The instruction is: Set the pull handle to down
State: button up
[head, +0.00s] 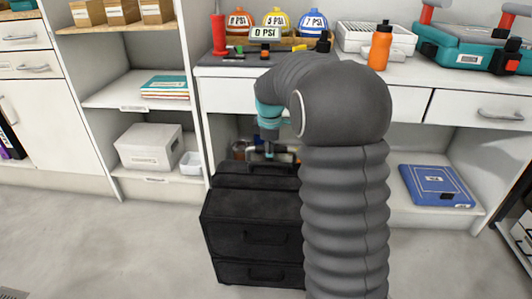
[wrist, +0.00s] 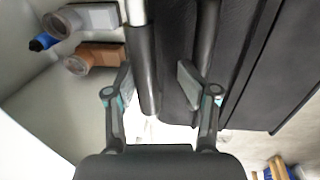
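A black rolling tool case (head: 250,225) with drawers stands on the floor under the counter, left of my arm. Its grey pull handle (head: 284,157) shows just above the case top, partly hidden by my wrist. My gripper (head: 269,150) points down at the handle. In the wrist view, my gripper (wrist: 157,75) is open, its two fingers apart. A dark bar with a silver upper part (wrist: 145,70) runs between the fingers, nearer the left one. A second dark bar passes by the right finger. I cannot tell whether either finger touches a bar.
A counter (head: 412,98) with bottles and cases runs above the tool case. A white box (head: 150,148) sits on the lower left shelf and a blue case (head: 435,186) on the right one. The floor in front (head: 110,240) is clear at left.

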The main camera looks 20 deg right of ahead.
notch_tip(320, 180, up, 7)
jog(key=s, duration=0.1)
jog(key=shift+a, duration=0.25)
jog(key=shift+s+r, duration=0.1)
dwell(0.4)
jog(key=s+f+m, duration=0.1)
jog(key=m, duration=0.1)
jog(key=s+f+m, duration=0.1)
jog(key=m, duration=0.1)
jog(key=s+f+m, duration=0.1)
jog(key=shift+a+f+m, duration=0.3)
jog(key=shift+a+m, duration=0.05)
jog(key=shift+m, duration=0.05)
jog(key=s+a+r+m+t+p, duration=0.1)
jog(key=s+r, duration=0.3)
jog(key=s, duration=0.6)
jog(key=s+a+r+m+t+p, duration=0.1)
jog(key=s+a+r+m+p, duration=0.2)
jog(key=s, duration=0.7)
jog(key=s+a+r+m+t+p, duration=0.1)
jog(key=s+a+r+m+p, duration=0.2)
jog(key=s, duration=0.7)
jog(key=shift+s+r+m+t+y+p, duration=0.3)
jog(key=shift+r+y+p, duration=0.1)
jog(key=shift+r+p, duration=0.35)
jog(key=shift+a+r, duration=0.1)
